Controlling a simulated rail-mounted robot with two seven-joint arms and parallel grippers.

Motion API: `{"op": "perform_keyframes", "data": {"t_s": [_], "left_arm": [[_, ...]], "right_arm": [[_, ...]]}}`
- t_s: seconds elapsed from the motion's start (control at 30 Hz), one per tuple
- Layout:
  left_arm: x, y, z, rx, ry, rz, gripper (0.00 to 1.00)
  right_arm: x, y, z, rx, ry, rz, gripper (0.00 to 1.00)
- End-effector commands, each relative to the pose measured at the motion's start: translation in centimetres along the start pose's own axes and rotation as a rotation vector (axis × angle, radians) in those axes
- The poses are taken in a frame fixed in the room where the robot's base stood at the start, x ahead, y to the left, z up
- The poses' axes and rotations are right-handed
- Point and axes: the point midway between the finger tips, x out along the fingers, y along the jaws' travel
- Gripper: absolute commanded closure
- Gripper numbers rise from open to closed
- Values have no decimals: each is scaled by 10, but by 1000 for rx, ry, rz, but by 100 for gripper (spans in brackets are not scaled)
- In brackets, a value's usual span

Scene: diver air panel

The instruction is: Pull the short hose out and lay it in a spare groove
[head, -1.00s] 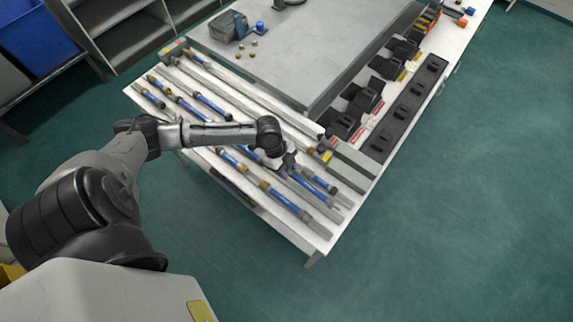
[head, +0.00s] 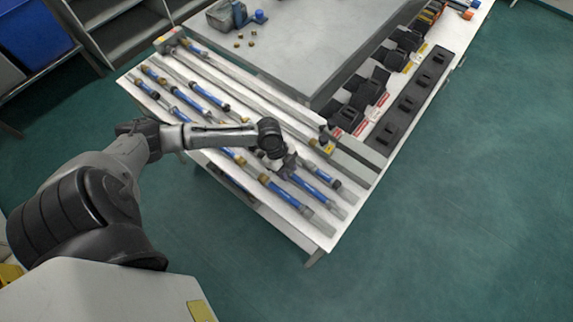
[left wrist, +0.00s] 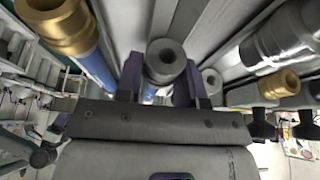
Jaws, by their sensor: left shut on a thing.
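My left gripper (head: 284,168) reaches down over the front right part of the sloping rack of hoses. In the left wrist view, its dark purple fingers (left wrist: 160,82) are shut around a grey round hose end (left wrist: 165,58) with a hole in it. A blue hose (head: 314,190) lies just right of the gripper in the head view; I cannot tell if it is the held one. Several blue hoses with brass and dark ends lie along the grooves of the white rack (head: 325,232). A brass-ended blue hose (left wrist: 55,28) is close by at left. My right gripper is not in view.
A large grey slab (head: 300,50) lies beyond the rack. Black clamp blocks (head: 352,112) and a dark strip (head: 407,103) line the table's right side. A grey box (head: 222,17) and small brass pieces sit on the slab. Pale groove strips run between the hoses.

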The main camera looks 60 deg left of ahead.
Motion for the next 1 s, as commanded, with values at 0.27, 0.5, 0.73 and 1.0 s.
{"op": "perform_keyframes", "data": {"t_s": [0.27,0.5,0.73,1.0], "left_arm": [[2,0,1,0,0,-1,100],[3,0,1,0,-1,0,49],[2,0,1,1,0,0,35],[-5,0,2,1,-2,-1,35]], "right_arm": [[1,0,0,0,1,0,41],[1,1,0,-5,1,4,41],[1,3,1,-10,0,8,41],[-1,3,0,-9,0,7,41]]}}
